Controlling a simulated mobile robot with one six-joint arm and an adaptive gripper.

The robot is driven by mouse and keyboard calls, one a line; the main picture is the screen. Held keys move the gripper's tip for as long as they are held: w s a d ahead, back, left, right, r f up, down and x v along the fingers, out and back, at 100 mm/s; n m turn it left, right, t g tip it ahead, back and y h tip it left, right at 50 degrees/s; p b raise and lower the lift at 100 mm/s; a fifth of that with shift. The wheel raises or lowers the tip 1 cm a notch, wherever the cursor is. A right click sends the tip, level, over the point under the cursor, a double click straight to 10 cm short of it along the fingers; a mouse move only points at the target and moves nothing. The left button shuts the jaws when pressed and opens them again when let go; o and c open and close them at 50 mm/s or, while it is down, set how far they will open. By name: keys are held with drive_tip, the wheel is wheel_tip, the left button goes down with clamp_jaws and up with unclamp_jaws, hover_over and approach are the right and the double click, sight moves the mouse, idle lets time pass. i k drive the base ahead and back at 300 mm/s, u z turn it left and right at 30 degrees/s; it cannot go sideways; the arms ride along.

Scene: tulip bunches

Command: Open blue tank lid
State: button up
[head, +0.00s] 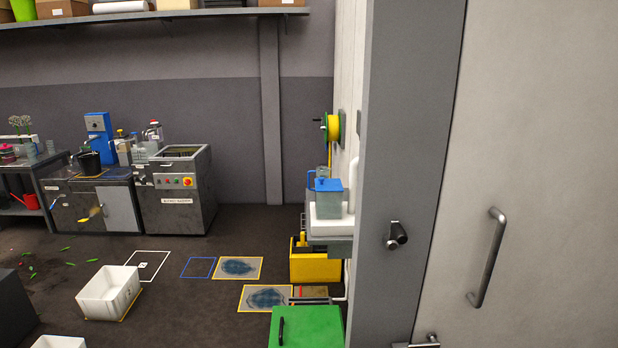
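A small grey tank (329,202) with a blue lid (328,184) stands on a white sink or ledge (326,226) against the wall, right of the middle of the head view. The lid looks shut, lying flat on top of the tank. Something blue, perhaps a jug handle, and a clear vessel show just behind it. My gripper and arm are not in view.
A door (540,170) with a bar handle (487,258) fills the right. A green bin (305,328) and a yellow bucket (315,265) stand below the sink. A white crate (107,298) is on the floor. Dark floor left of the mats (240,267) is partly clear.

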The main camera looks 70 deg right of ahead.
sight(322, 183)
drive_tip(key=u, duration=0.1)
drive_tip(key=i, duration=2.55)
drive_tip(key=z, duration=1.95)
